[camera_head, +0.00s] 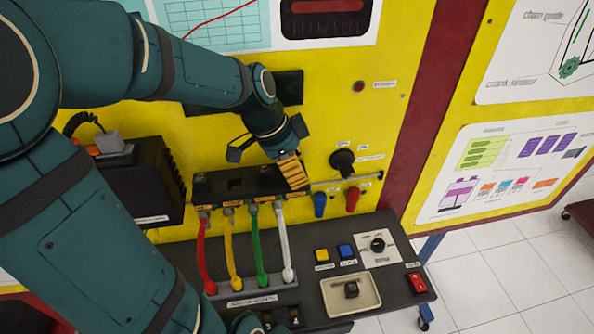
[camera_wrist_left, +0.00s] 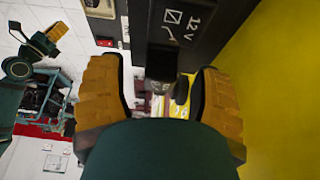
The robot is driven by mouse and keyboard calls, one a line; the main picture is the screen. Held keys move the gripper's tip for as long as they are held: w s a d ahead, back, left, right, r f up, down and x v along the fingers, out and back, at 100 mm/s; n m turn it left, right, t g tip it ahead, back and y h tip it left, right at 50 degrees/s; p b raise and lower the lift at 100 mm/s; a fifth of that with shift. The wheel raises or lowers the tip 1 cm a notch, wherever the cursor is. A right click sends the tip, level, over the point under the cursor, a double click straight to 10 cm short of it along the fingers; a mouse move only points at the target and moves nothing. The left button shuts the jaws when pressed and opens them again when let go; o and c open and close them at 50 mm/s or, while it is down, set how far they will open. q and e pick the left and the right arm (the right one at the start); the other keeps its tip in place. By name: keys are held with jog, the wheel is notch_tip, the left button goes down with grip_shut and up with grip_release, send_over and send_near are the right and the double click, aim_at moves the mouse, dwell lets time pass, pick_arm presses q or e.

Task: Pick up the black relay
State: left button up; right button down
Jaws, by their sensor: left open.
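In the head view, my left gripper (camera_head: 284,165) is at the right end of the black relay block (camera_head: 215,186) on the yellow panel. In the left wrist view, its two orange-padded fingers (camera_wrist_left: 163,88) are apart. A small black block, likely the black relay (camera_wrist_left: 162,62), shows between and beyond the fingers. It sits by a dark face printed with a switch symbol and "12 V". I cannot tell whether a finger touches it. In the head view the relay is not clearly distinguishable. My right gripper (camera_wrist_left: 50,38) appears small in the left wrist view; its jaw state is unclear.
Red, yellow, green and white cables (camera_head: 283,245) run from the block to the grey console (camera_head: 375,305). A black box (camera_head: 140,185) stands left of the block. Blue and red plugs (camera_head: 352,199) and a black knob (camera_head: 342,160) stick out to the right.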

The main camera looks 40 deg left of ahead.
pick_arm(q)
jog(key=shift+w+d+f, duration=0.1)
jog(key=shift+f, duration=0.35)
jog(key=c, duration=1.1)
jog(key=shift+r, duration=0.1)
